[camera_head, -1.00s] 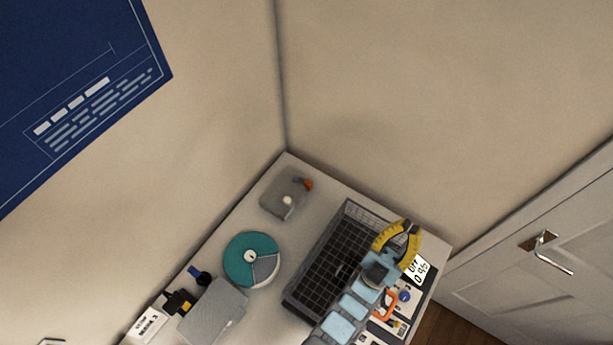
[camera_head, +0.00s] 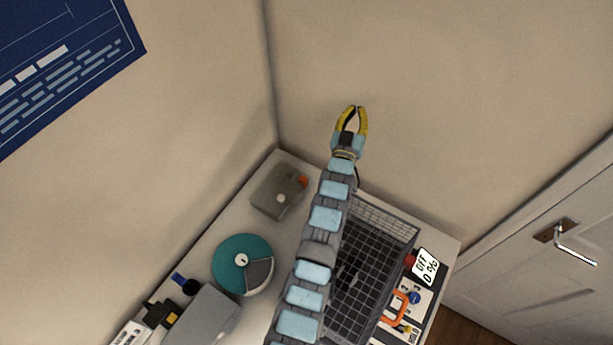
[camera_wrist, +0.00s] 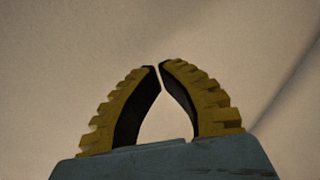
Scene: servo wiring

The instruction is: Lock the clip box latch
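A grey box (camera_head: 279,192) with a pale round knob and an orange-red tab (camera_head: 303,181) sits at the back corner of the table; the tab looks like its latch, but I cannot tell its state. My gripper (camera_head: 354,108) is raised beyond the table's back edge, in front of the wall, up and right of that box. In the wrist view its yellow fingers (camera_wrist: 159,67) curve in until the tips almost meet. Nothing is between them, and only wall shows behind.
A dark wire basket (camera_head: 375,260) stands right of my arm, partly hidden by it. A teal round dish (camera_head: 230,256) and a grey case (camera_head: 203,318) lie to the left. Walls close off the back.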

